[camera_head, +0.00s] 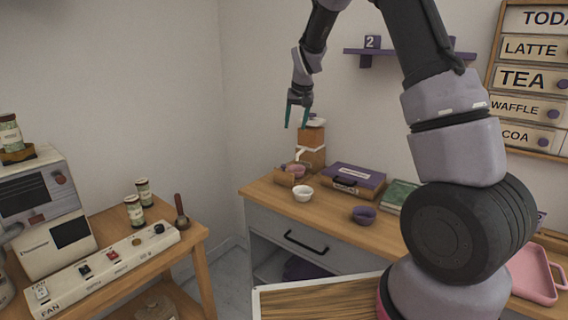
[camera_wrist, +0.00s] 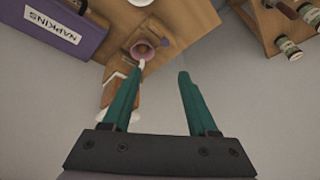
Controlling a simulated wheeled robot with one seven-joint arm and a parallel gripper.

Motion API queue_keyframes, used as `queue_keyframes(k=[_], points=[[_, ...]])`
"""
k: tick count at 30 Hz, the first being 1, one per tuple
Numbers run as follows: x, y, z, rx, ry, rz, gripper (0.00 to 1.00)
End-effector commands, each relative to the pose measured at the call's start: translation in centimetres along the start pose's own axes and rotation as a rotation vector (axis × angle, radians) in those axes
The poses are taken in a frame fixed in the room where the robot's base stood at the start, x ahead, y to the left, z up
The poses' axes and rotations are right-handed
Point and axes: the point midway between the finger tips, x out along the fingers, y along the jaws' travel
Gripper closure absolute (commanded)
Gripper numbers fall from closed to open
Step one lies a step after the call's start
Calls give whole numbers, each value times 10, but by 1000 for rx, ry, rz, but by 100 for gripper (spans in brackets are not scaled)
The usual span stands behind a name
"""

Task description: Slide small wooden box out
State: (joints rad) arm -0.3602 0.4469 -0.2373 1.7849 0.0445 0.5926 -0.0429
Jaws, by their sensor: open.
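My gripper (camera_head: 296,124) is open and empty, with its green fingers pointing down in the head view. It is above the counter, just left of the upper part of a tall wooden, box-like body (camera_head: 312,148) with white bands. A small wooden box (camera_head: 285,178) shows low at the front left of that body, beside a pink cup (camera_head: 297,171). In the wrist view the open fingers (camera_wrist: 160,74) are apart. The pink cup (camera_wrist: 144,50) and brown wood (camera_wrist: 117,73) lie beyond and left of the left finger, which hides part of them.
A white bowl (camera_head: 303,193), a purple bowl (camera_head: 364,215) and a purple napkin box (camera_head: 354,179) stand on the wooden counter (camera_head: 330,213). A side table with jars (camera_head: 134,211) and a switch panel (camera_head: 107,262) is at left. A purple shelf (camera_head: 366,60) is on the wall.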

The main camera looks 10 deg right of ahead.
Motion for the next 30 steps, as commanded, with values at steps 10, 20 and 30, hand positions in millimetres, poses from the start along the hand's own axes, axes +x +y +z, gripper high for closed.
queue_keyframes(k=[10,20,30], points=[[98,-23,-6,-104,-15,61,41],[145,-19,-5,-105,-19,64,41],[197,-16,-5,-105,-15,62,41]])
